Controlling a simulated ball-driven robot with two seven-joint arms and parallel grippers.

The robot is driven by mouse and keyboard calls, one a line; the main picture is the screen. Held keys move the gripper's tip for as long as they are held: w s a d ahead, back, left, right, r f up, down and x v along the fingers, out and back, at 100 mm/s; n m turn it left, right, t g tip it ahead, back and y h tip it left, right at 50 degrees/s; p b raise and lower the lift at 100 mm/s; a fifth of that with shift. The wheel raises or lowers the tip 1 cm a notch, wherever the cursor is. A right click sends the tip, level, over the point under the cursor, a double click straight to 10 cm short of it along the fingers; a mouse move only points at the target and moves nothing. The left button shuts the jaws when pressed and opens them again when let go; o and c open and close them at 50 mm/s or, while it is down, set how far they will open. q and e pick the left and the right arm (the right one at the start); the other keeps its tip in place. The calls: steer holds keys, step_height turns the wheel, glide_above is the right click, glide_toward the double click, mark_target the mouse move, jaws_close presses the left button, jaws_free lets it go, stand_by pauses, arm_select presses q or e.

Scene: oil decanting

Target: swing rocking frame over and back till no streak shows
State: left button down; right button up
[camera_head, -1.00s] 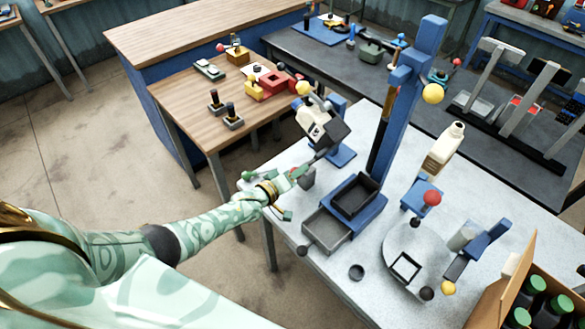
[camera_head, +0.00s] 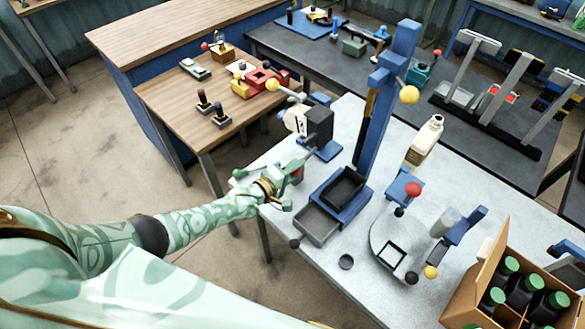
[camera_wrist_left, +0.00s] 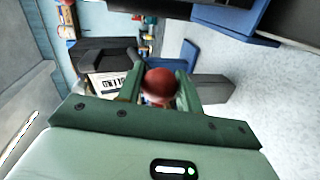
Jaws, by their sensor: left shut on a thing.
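The rocking frame (camera_head: 322,152) stands on its blue base at the back left of the pale table. It carries a cream container (camera_head: 295,120) with a dark block beside it, now roughly level. A yellow ball (camera_head: 272,85) sticks out at its upper left. My left gripper (camera_head: 292,174) is shut on the red knob of the frame's lever, just in front of it. In the left wrist view the red knob (camera_wrist_left: 160,82) sits between the green fingers, with the container's barcode label (camera_wrist_left: 106,84) behind. No streak can be made out. My right gripper is out of view.
A blue tray stand (camera_head: 350,207) and a blue post (camera_head: 381,110) stand right of the frame. Farther right are a cream bottle (camera_head: 422,145), a round turntable (camera_head: 378,250) and a carton of green-capped bottles (camera_head: 470,300).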

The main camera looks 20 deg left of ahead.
mark_target(298, 170)
arm_select(q)
steer(key=shift+s+d+r+n+h+p, duration=0.15)
steer(key=shift+d+r+n+p, duration=0.1)
steer(key=shift+r+n, duration=0.2)
steer(key=shift+w+d+r+n+h+p, duration=0.1)
steer(key=shift+r+n+p, duration=0.25)
steer(key=shift+r, duration=0.2)
steer(key=shift+s+d+r+n+h+p, duration=0.1)
steer(key=shift+d+r+n+h+p, duration=0.1)
steer(key=shift+r+n, duration=0.25)
steer(key=shift+d+r+n+h+p, duration=0.15)
steer(key=shift+r+n+p, duration=0.1)
steer(key=shift+r+n, duration=0.3)
steer(key=shift+d+r+n+h+p, duration=0.1)
steer(key=shift+r+n+p, duration=0.1)
steer(key=shift+r+n, duration=1.2)
steer(key=shift+r, duration=0.45)
steer(key=shift+a+r+n+h+p, duration=0.15)
steer(key=shift+a+r+n+h, duration=0.15)
steer(key=shift+r+n, duration=0.45)
steer(key=shift+a+r+n+h+p, duration=0.15)
steer(key=shift+r+n+h, duration=0.15)
steer(key=shift+r+n, duration=0.4)
steer(key=shift+r, duration=0.1)
steer(key=c, duration=1.1)
jaws_free()
steer(key=shift+o, duration=0.7)
